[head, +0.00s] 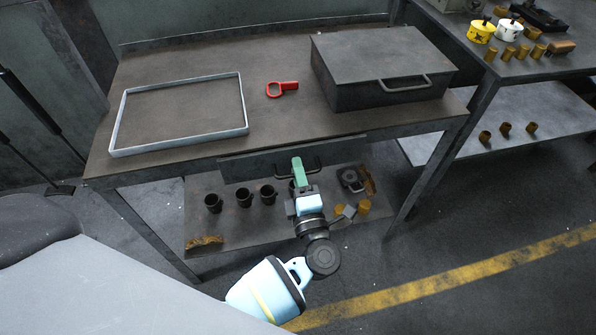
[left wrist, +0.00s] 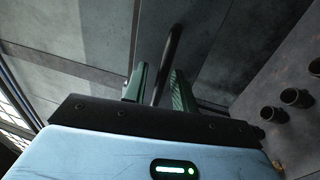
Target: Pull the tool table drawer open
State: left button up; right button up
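The tool table (head: 190,163) stands in front of me. Its grey drawer (head: 245,165) sits under the table top, with a dark bar handle (head: 314,164) on its front. My left gripper (head: 297,165) reaches up to the handle from below. In the left wrist view my gripper's green fingers (left wrist: 160,88) are apart, with the dark handle bar (left wrist: 170,55) running between them. A gap shows beside the bar, so the fingers do not look closed on it. The drawer front is partly hidden by my gripper. My right gripper is not in view.
On the table top lie a pale rectangular frame (head: 117,127), a red tool (head: 289,87) and a grey lidded box (head: 345,97). The lower shelf holds dark cups (head: 244,197) and rusty parts (head: 204,242). A second table (head: 475,60) stands at the right.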

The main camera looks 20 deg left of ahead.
pick_arm(q)
grip_shut()
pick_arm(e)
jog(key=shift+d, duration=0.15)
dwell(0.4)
